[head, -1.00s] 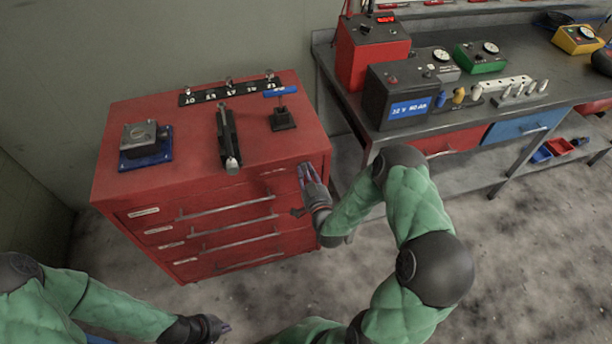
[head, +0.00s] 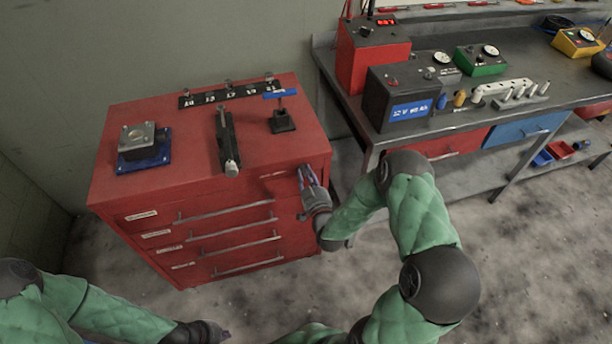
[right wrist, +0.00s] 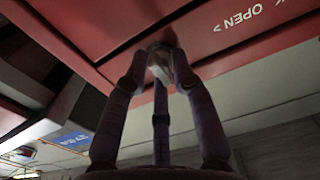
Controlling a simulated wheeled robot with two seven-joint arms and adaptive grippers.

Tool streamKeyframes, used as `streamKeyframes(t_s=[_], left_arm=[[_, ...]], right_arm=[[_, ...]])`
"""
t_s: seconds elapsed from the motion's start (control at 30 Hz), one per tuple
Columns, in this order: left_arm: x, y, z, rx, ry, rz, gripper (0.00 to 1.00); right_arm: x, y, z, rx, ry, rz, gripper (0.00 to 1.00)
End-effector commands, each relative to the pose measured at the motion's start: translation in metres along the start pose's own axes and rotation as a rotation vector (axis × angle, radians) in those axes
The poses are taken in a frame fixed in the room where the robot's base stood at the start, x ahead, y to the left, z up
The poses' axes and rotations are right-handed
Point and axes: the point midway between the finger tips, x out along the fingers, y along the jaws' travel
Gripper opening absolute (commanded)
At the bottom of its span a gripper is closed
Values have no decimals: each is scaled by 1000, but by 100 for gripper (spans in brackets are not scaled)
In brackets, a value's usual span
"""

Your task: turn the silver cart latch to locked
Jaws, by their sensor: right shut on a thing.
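The red tool cart (head: 130,190) stands at the left of the head view. My right gripper (head: 305,172) is at the upper right corner of its front and hides the latch there. In the right wrist view my right gripper (right wrist: 158,60) has its dark fingers closed around the small silver latch (right wrist: 160,72), against the red front. White "OPEN" lettering (right wrist: 240,18) with an arrow shows upside down beside it. The latch's exact angle is hard to tell. My left gripper (head: 222,334) is low at the bottom edge, away from the cart, its fingers barely visible.
A blue-handled tool (head: 281,110), a dark bar tool (head: 227,145) and a metal block on a blue base (head: 143,145) are on the cart top. A grey workbench (head: 450,125) with a battery (head: 403,95) stands to the right. The floor in front is clear.

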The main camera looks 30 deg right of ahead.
Motion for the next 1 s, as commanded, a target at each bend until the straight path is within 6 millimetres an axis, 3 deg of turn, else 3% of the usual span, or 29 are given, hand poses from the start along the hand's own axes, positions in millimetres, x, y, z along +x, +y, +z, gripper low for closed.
streamKeyframes(t_s=[0.03, 0.07, 0.1, 0.43, 0.57, 1.0], left_arm=[[0, 0, 0, 0, 0, 0, 0], [0, 0, 0, 0, 0, 0, 0], [0, 0, 0, 0, 0, 0, 0], [0, 0, 0, 0, 0, 0, 0], [0, 0, 0, 0, 0, 0, 0], [0, 0, 0, 0, 0, 0, 0]], right_arm=[[-4, 2, 8, 2, -20, 10, 0], [-4, 2, 8, 2, -20, 10, 32], [-4, 2, 7, 2, -19, 9, 40], [-2, 2, 2, 1, -7, 5, 40], [-11, 2, 2, 1, -7, 5, 40], [-92, 3, 3, 2, -11, 9, 40]])
